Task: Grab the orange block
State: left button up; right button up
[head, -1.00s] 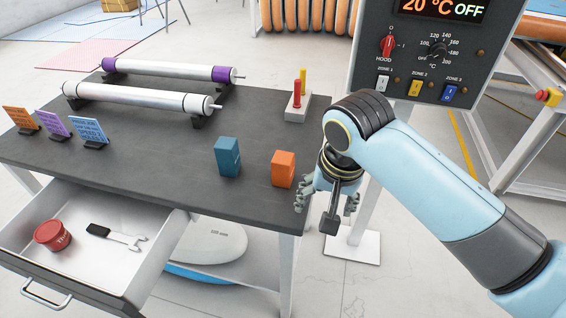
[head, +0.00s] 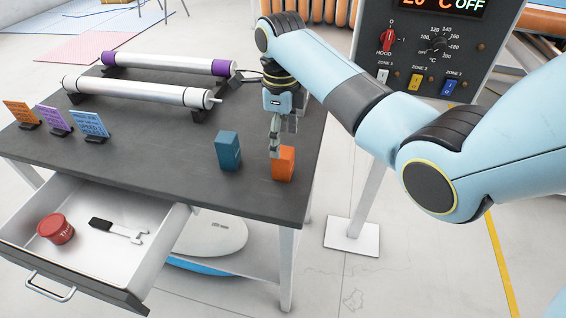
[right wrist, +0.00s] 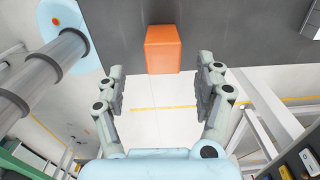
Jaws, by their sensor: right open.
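The orange block (head: 284,163) stands upright near the right edge of the dark tabletop (head: 180,165). My right gripper (head: 275,150) points down just beside and behind it in the head view, partly overlapping its upper left edge. In the right wrist view the orange block (right wrist: 163,48) is centred ahead of the open fingers of my right gripper (right wrist: 161,82). The gap between the fingers is empty, and I see no contact with the block. My left gripper is not in view.
A blue block (head: 228,150) stands close to the left of the orange one. Two rollers (head: 135,90) lie behind, and small signs (head: 90,123) stand at the left. A control panel (head: 430,50) stands at the right.

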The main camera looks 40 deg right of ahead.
aim_at(283, 151)
jog(key=f, duration=0.7)
jog(key=shift+d, duration=0.25)
jog(key=shift+c, duration=0.2)
jog(key=c, duration=1.3)
jog(key=shift+r, duration=0.15)
